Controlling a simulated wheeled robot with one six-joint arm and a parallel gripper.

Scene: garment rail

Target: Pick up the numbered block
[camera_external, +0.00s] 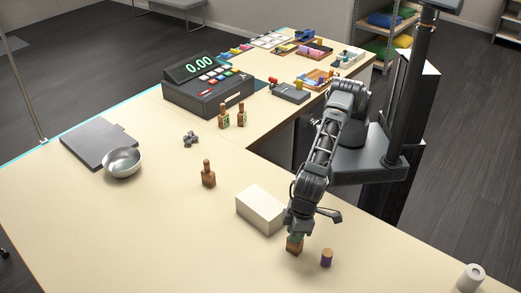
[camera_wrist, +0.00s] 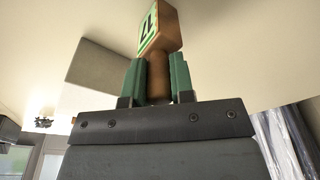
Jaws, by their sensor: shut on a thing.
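The numbered block (camera_external: 293,246) is a brown wooden block with a narrower stem, at the front of the table beneath my arm. In the wrist view the block (camera_wrist: 163,30) shows a green-bordered white label with dark characters, partly cut off by the top edge. My gripper (camera_external: 296,234) points down over it. In the wrist view the green fingers of my gripper (camera_wrist: 157,80) are shut on the stem, one on each side. I cannot tell whether the block touches the table.
A white box (camera_external: 260,210) stands just left of the block, and a small purple-topped cylinder (camera_external: 326,258) to its right. Similar brown stemmed pieces (camera_external: 208,176) stand farther back. A metal bowl (camera_external: 122,162) is at the left. The front left tabletop is clear.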

